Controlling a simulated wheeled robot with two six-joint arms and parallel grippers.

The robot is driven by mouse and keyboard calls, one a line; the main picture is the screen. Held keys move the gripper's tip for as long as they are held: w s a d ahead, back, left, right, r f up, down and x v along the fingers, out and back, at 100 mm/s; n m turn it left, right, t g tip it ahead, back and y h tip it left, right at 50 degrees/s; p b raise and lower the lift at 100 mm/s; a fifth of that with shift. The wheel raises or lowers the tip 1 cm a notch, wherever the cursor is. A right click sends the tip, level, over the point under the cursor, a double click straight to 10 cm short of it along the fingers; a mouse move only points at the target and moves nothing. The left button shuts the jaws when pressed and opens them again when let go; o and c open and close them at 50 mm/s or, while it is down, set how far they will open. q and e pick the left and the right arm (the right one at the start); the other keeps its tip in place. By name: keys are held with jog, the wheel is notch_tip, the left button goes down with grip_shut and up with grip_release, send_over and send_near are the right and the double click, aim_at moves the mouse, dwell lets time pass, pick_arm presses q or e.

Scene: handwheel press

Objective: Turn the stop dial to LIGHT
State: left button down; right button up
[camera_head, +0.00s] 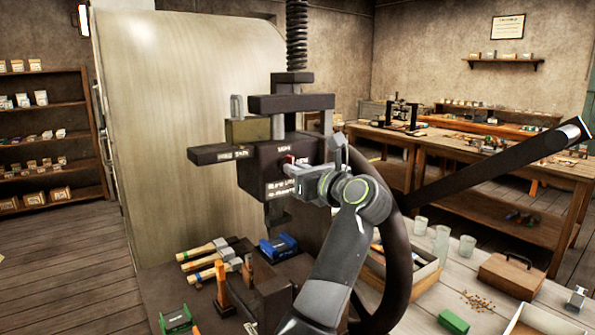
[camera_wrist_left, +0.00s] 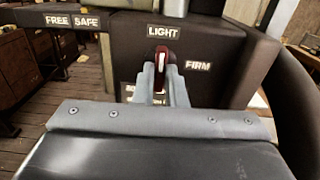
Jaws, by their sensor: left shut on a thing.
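The stop dial (camera_wrist_left: 161,60) is a small dark red knob with a white line, on the dark front face of the press (camera_head: 262,165). In the left wrist view its white line stands nearly upright, below the LIGHT label (camera_wrist_left: 163,31). The FIRM label (camera_wrist_left: 198,66) is to its right, and another label at lower left is partly hidden by my fingers. My left gripper (camera_wrist_left: 161,78) is shut on the dial, one finger on each side. In the head view the gripper (camera_head: 297,172) covers much of the dial. My right gripper is not in view.
A dark handwheel (camera_head: 397,262) stands right of my left arm, and a long black bar (camera_head: 490,165) reaches out to the right. Jars and boxes stand on the bench at right.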

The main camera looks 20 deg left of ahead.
pick_arm(q)
jog(key=c, duration=1.5)
grip_release()
jog(key=shift+d, duration=0.1)
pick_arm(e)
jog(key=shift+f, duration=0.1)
